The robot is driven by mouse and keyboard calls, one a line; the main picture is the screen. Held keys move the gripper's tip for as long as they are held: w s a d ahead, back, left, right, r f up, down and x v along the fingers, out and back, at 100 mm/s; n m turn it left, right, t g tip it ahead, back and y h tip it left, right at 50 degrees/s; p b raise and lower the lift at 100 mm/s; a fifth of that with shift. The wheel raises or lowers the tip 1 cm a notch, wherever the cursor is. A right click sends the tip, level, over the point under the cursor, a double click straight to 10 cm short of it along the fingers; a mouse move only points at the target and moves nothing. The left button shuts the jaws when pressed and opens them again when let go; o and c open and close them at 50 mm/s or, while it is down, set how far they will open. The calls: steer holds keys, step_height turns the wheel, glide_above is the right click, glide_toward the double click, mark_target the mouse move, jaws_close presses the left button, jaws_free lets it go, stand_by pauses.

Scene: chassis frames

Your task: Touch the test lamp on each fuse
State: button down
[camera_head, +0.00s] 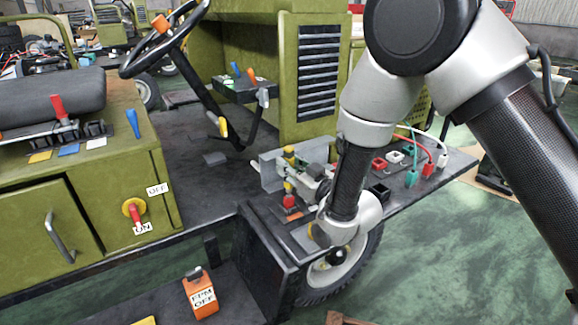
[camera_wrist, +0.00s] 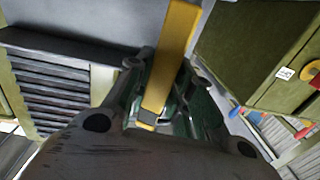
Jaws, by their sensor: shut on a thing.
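My gripper (camera_head: 312,180) is low over the deck of the olive vehicle, in front of a grey metal bracket (camera_head: 272,174). In the wrist view my gripper (camera_wrist: 165,88) is shut on a yellow bar-shaped thing, which I take for the test lamp (camera_wrist: 175,45). It sticks out beyond the fingers. In the head view a yellow and dark upright piece (camera_head: 289,168) shows beside the gripper, above a red knob-like part (camera_head: 289,202); I cannot tell if it is the same thing. I cannot make out the fuses or any contact with them; my arm hides part of the deck.
Red, white and green blocks (camera_head: 379,163) and several cabled plugs (camera_head: 428,169) sit on the deck to the right. A steering wheel (camera_head: 160,42), levers and a seat (camera_head: 50,92) are to the left. An orange "EPB OFF" box (camera_head: 201,296) is low in front.

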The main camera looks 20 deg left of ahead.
mark_target(292, 155)
steer(key=shift+f, duration=0.55)
stand_by(1.4)
steer(key=shift+r, duration=2.5)
